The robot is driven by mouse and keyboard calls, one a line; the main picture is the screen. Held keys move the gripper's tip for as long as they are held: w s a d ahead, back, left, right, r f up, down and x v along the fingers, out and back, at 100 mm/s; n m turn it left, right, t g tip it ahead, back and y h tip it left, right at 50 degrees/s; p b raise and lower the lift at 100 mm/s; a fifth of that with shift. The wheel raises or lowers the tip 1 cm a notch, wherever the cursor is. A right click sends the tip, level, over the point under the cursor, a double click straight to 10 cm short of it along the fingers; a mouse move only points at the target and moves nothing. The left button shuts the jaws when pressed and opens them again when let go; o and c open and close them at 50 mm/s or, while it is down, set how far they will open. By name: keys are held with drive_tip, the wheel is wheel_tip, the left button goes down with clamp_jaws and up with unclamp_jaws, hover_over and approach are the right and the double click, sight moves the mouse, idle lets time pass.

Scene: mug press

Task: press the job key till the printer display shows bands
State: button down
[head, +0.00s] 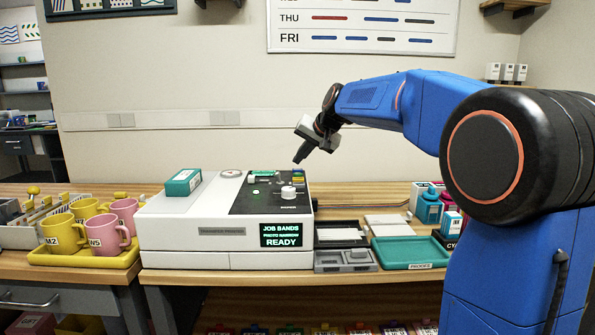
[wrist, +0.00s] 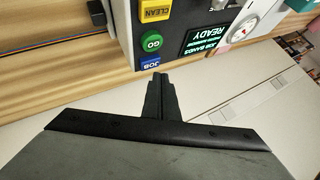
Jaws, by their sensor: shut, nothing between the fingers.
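The white printer (head: 185,230) stands on the wooden bench. Its display (head: 281,234) is lit in green and reads JOB BANDS, PHOTO NARROW, READY. The display also shows upside down in the wrist view (wrist: 206,38). My gripper (head: 299,159) is shut and empty, above the panel in the head view. In the wrist view my fingertips (wrist: 157,76) appear just below the job key.
A teal box (head: 183,182) lies on the printer's left top. A yellow tray (head: 85,257) of yellow and pink mugs stands to the left. To the right are a grey pad case (head: 346,262), a teal tray (head: 410,252) and several small bottles (head: 430,208).

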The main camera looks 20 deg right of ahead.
sight(300, 170)
drive_tip(key=shift+r, duration=2.5)
